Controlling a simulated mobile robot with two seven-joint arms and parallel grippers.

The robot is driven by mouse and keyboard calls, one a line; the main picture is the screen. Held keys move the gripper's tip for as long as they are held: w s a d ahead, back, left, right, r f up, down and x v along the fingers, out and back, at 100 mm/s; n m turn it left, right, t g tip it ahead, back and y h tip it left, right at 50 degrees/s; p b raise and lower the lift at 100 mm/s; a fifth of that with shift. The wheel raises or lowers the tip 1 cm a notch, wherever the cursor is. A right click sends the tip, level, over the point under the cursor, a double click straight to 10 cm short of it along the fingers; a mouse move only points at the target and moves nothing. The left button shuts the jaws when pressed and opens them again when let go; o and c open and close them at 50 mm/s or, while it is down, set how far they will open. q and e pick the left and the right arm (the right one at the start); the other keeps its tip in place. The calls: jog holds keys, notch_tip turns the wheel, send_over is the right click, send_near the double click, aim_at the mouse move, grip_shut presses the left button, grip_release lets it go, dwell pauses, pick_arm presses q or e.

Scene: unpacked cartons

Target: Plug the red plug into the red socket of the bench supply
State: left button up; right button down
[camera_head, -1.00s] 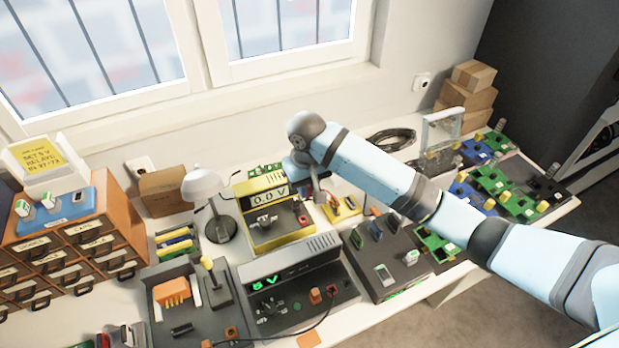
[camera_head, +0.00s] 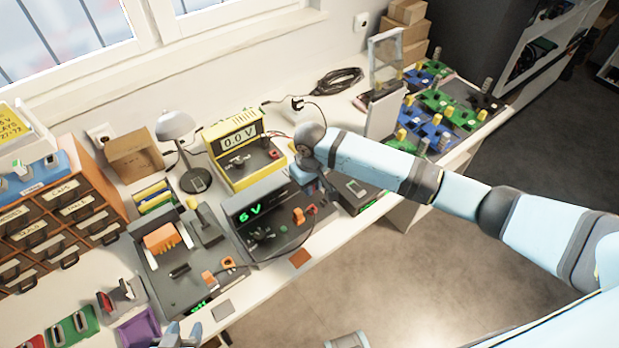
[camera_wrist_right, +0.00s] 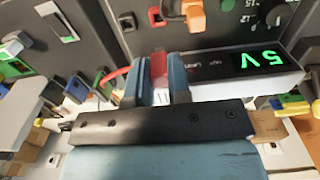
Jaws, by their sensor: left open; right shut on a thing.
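In the right wrist view my right gripper (camera_wrist_right: 158,92) is shut on the red plug (camera_wrist_right: 159,66), with a red lead running off to the left. In the head view my right gripper (camera_head: 310,172) is to the right of the supply, apart from it; its fingers and plug are mostly hidden by my wrist. My left gripper (camera_head: 180,337) is open and empty at the bottom edge, partly cut off.
A grey unit reading 5 V (camera_head: 268,210) with an orange plug (camera_head: 298,216) stands in front of the supply. A lamp (camera_head: 176,128) stands left of it. A dark box (camera_head: 357,193), a grey upright frame (camera_head: 385,70) and several circuit boards (camera_head: 436,103) lie to the right.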

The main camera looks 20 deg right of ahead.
jog(key=shift+s+d+f, duration=0.15)
jog(key=shift+s+f, duration=0.1)
jog(key=shift+f, duration=0.1)
pick_arm(q)
jog(key=shift+f+b, duration=0.7)
jog(key=shift+b, duration=0.05)
pick_arm(e)
jog(key=shift+w+f, duration=0.1)
jog(key=shift+f, duration=0.55)
pick_arm(q)
notch_tip(320, 180, down, 5)
jog(key=b, duration=0.5)
jog(key=shift+f, duration=0.2)
pick_arm(e)
notch_tip(320, 180, down, 4)
jog(key=shift+f, duration=0.15)
pick_arm(q)
jog(key=shift+r+p, duration=1.3)
jog(key=shift+r, duration=0.15)
jog(key=shift+r+p, duration=0.25)
jog(key=shift+p, duration=0.05)
pick_arm(e)
jog(key=shift+f, duration=0.4)
pick_arm(q)
jog(key=shift+r+p, duration=0.55)
jog(key=shift+r, duration=0.1)
pick_arm(e)
jog(key=shift+f, duration=0.25)
